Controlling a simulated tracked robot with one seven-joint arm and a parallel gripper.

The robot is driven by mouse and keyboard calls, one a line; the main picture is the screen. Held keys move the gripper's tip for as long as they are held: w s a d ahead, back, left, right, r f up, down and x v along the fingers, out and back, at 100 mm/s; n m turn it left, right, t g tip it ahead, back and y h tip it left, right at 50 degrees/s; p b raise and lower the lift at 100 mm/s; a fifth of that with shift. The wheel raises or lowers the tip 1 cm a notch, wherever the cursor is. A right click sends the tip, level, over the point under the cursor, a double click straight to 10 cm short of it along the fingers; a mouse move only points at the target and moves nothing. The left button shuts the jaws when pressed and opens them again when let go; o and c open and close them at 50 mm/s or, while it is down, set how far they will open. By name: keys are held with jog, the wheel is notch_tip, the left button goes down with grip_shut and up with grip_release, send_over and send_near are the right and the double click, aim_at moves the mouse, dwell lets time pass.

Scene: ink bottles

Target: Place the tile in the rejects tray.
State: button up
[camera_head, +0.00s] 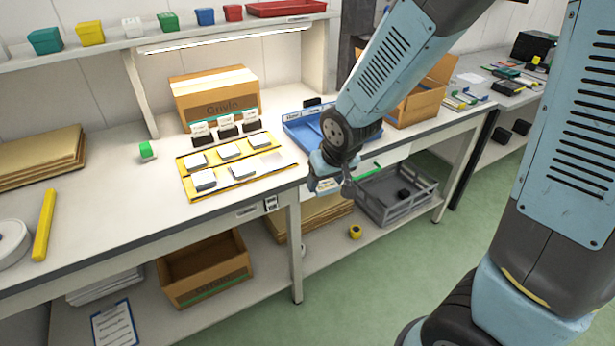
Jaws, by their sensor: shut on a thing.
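My gripper (328,186) hangs at the front edge of the workbench, just in front of a blue tray. It is shut on a small pale thing that looks like the tile; the fingers and wrist hide most of it. The blue tray (292,128) lies on the bench with small white labels on its rim, too small to read, so I cannot tell if it is the rejects tray. My arm covers its right part. A red tray (285,8) sits on the upper shelf.
A yellow board (190,192) with several white blocks lies left of the blue tray. Behind it stand dark bottles (227,131) and a cardboard box (215,95). An open carton (420,100) stands at the right. A grey crate (385,205) is on the lower shelf.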

jog(key=w+d+f+m+h, duration=0.1)
jog(key=w+d+f+m, duration=0.3)
jog(key=w+d+f, duration=1.5)
jog(key=shift+w+d+f+m+h, duration=0.4)
jog(key=shift+d+f, duration=0.2)
jog(key=shift+d, duration=0.2)
